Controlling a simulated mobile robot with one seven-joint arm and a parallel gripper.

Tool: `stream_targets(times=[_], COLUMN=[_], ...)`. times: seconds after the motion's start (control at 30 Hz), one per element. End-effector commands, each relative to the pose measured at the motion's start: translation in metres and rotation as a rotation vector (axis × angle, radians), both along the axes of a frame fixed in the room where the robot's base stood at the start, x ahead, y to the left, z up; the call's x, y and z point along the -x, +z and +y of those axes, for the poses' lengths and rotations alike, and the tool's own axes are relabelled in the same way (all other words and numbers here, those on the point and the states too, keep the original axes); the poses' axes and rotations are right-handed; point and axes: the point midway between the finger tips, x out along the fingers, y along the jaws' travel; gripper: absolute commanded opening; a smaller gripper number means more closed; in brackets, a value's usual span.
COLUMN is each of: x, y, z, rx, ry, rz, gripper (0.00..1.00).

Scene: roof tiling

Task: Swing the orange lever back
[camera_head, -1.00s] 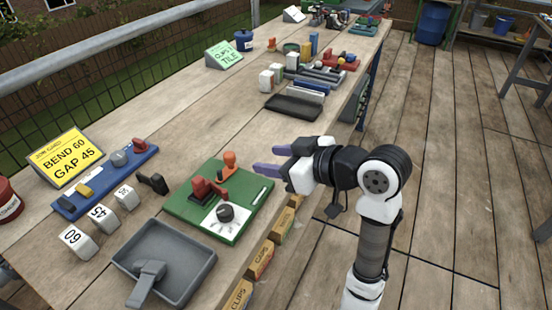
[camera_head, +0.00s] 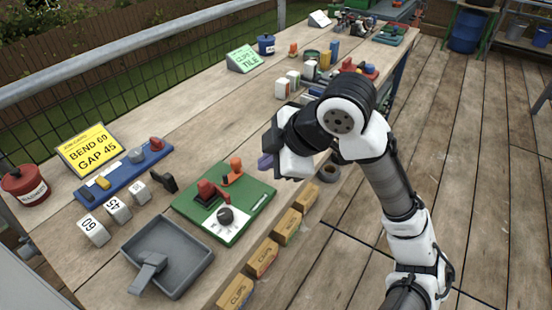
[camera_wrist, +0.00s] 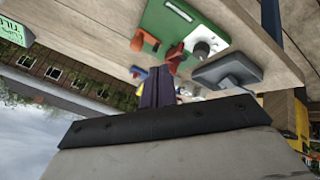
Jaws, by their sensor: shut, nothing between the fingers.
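The green board (camera_head: 256,189) lies on the bench. The orange lever (camera_head: 236,164) stands near its far edge. Beside the lever is a red clamp-like part (camera_head: 207,190), and in front is a white plate with a black dial (camera_head: 225,214). My gripper (camera_head: 266,163) has purple fingers, shut and empty, just right of the lever; I cannot tell whether they touch it. In the wrist view the closed fingers (camera_wrist: 157,88) point toward the board (camera_wrist: 172,22), where orange and red parts show beyond them. My wrist hides part of the bench behind.
A grey tray (camera_head: 205,262) with a handle lies in front. White numbered blocks (camera_head: 93,230), a blue rack (camera_head: 119,181) and a yellow job card (camera_head: 90,150) stand left. Clip boxes (camera_head: 263,259) line the bench's front side. Other tools fill the far bench.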

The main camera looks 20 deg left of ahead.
Motion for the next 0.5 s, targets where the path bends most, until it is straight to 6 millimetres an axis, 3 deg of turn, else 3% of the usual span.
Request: stream_targets(times=[0.27,0.5], x=[0.001,-0.003], y=[-0.02,-0.062], z=[0.017,0.047], rx=[0.024,0.022], ry=[0.027,0.026], rz=[-0.01,-0.008], gripper=[0.0,0.0])
